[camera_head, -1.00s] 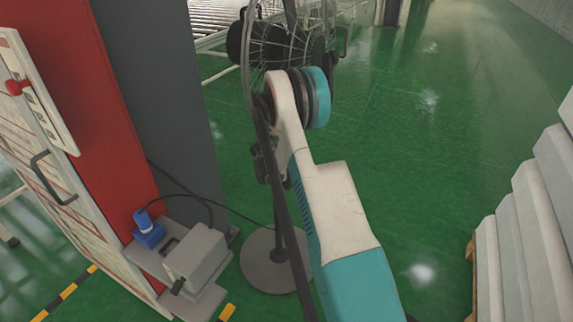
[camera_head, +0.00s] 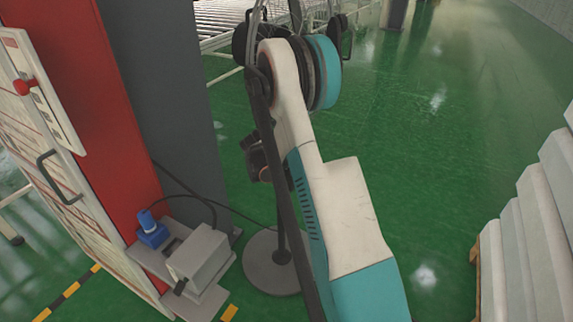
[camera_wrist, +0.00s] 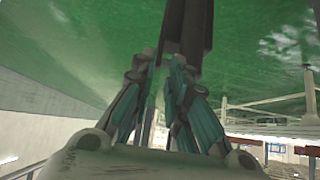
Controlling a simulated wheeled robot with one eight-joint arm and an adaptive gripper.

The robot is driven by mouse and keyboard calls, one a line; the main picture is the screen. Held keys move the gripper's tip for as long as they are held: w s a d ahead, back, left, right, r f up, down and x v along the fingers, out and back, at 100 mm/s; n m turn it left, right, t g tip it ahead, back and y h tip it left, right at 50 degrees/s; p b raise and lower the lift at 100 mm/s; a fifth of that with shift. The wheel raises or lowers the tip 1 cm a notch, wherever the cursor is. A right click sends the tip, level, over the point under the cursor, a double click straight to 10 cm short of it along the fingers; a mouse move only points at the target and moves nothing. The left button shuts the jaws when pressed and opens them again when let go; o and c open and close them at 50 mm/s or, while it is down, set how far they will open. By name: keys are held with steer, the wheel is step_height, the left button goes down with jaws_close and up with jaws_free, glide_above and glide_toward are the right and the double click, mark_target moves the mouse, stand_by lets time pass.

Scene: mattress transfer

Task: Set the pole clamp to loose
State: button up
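The pedestal fan's round base (camera_head: 266,278) stands on the floor in the head view, and its pole is mostly hidden behind my arm. A dark fitting (camera_head: 255,158) shows beside the pole, left of my arm; it may be the pole clamp, but I cannot make out its setting. In the wrist view my gripper (camera_wrist: 164,62) has its two fingers apart, with a narrow gap between the tips. A dark upright bar (camera_wrist: 190,30), likely the pole, lies just beyond the right fingertip. Contact is not clear. My gripper is hidden in the head view.
A red and grey cabinet (camera_head: 120,100) stands at the left, with a grey box (camera_head: 200,255) and a blue plug (camera_head: 150,228) at its foot. White slabs (camera_head: 535,225) are stacked at the right. The green floor (camera_head: 415,150) between is clear.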

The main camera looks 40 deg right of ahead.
steer(key=shift+v, duration=1.25)
